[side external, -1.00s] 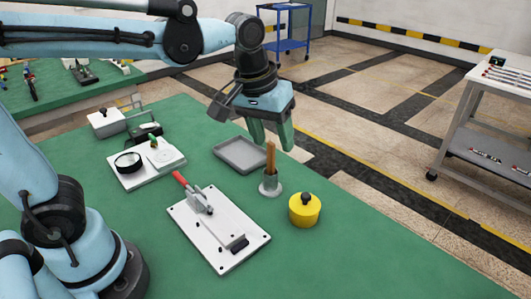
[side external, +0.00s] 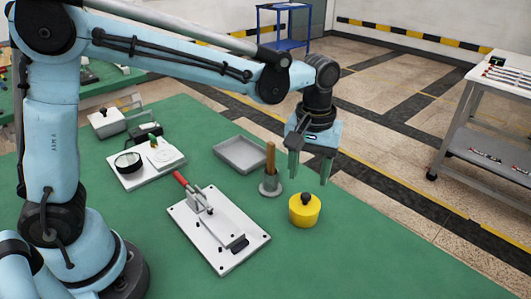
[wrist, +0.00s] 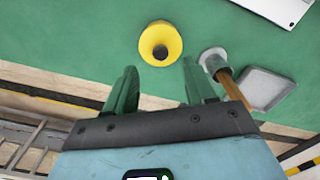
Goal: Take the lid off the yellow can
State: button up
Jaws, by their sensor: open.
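The yellow can (side external: 304,215) stands upright on the green table with its lid on, and a black knob (side external: 306,198) sits at the lid's centre. In the wrist view the can (wrist: 148,44) lies just beyond my fingertips, with the lid's dark knob (wrist: 160,52) facing the camera. My gripper (side external: 309,177) hangs above and slightly behind the can in the side view, fingers pointing down. In the wrist view its two green fingers (wrist: 158,80) are spread apart with nothing between them. It does not touch the can.
A white plate with a red-handled clamp (side external: 218,228) is at the front left. The table right of the can is clear.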

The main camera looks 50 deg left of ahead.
aim_at(306, 194)
jog(key=shift+w+a+f, duration=0.1)
jog(key=shift+w+f, duration=0.05)
jog(key=shift+f, duration=2.75)
grip_shut()
